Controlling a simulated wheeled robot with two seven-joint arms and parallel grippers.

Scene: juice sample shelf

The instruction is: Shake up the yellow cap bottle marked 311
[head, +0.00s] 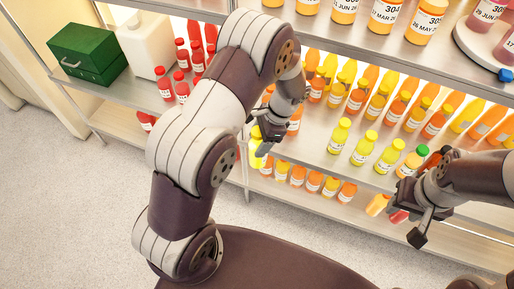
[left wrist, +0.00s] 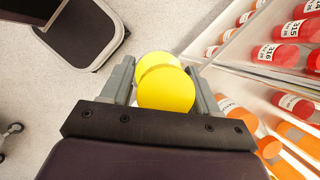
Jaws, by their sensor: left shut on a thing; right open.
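My left gripper (left wrist: 160,98) is shut on a bottle with a yellow cap (left wrist: 166,90). In the left wrist view the round yellow cap fills the space between the two fingers, and any label on the bottle is hidden. In the head view my left gripper (head: 262,137) is in front of the shelf, and the yellow bottle (head: 256,152) shows just below it, held clear of the shelf. I cannot read its number. My right gripper (head: 418,215) is open at the right, in front of the lower shelf.
The middle shelf (head: 318,155) carries several yellow and orange bottles, with red bottles (head: 183,88) to the left. A green box (head: 88,53) and a white canister (head: 147,43) stand at the upper left. Orange bottles (left wrist: 235,112) are close beside the left gripper. The floor (head: 70,200) is clear.

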